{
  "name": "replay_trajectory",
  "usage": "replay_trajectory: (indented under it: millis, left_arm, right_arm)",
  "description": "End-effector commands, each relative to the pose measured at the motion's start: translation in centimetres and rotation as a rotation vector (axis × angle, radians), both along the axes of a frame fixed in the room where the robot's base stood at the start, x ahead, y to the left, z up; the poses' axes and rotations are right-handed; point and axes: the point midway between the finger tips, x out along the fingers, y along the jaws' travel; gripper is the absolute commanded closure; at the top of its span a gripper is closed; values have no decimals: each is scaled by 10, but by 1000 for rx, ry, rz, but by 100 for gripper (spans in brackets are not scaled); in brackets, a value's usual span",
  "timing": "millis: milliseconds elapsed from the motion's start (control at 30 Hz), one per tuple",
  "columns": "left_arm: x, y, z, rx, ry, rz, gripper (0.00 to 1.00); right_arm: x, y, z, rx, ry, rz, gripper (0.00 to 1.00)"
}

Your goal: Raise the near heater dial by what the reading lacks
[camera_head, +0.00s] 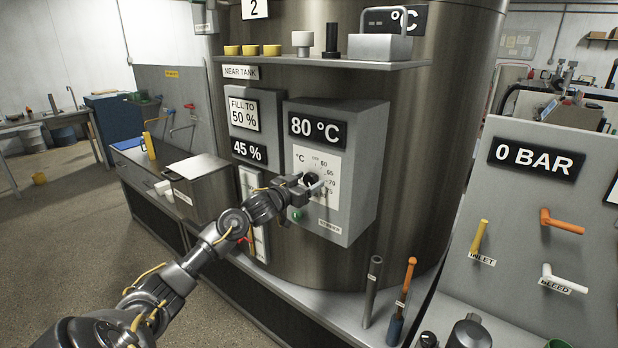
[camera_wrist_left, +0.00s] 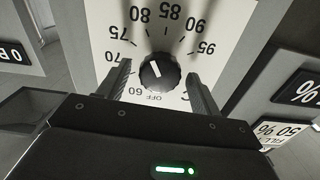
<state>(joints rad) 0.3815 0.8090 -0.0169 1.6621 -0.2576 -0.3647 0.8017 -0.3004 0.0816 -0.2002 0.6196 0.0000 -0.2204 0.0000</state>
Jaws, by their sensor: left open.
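The heater box (camera_head: 362,160) hangs on the near tank (camera_head: 440,150); its black display (camera_head: 318,129) reads 80 °C. Below it is a white scale plate (camera_head: 331,168) with a black dial (camera_head: 311,178), partly covered by my left gripper (camera_head: 305,183). In the left wrist view the dial (camera_wrist_left: 160,72) sits between the two open fingers of my left gripper (camera_wrist_left: 158,70), with a small gap on each side. The dial's white mark points up and slightly left, toward about 75 to 80. My right gripper is out of view.
A fill panel (camera_head: 254,122) left of the heater reads FILL TO 50 % and 45 %. A shelf (camera_head: 340,64) with caps and a metal block is above. A grey panel (camera_head: 555,235) with a 0 BAR display and levers stands right. Upright tools (camera_head: 396,330) stand on the ledge.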

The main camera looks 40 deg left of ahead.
Motion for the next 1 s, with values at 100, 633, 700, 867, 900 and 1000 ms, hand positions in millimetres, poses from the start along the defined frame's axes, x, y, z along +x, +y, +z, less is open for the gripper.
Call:
replay_trajectory:
  millis: [100, 633, 700, 867, 900, 1000]
  left_arm:
    - [7, 0, 0, -1, 0, 0, 35]
    - [9, 0, 0, 1, 0, -1, 66]
    - [9, 0, 0, 1, 0, -1, 75]
    - [9, 0, -1, 5, 0, -1, 80]
    - [9, 0, -1, 9, 0, -1, 80]
    - [9, 0, -1, 33, 1, -1, 80]
  right_arm:
    - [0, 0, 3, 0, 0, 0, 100]
    - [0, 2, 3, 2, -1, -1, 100]
    - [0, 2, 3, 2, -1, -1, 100]
    - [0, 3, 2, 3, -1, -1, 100]
    - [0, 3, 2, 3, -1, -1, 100]
    - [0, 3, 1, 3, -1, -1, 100]
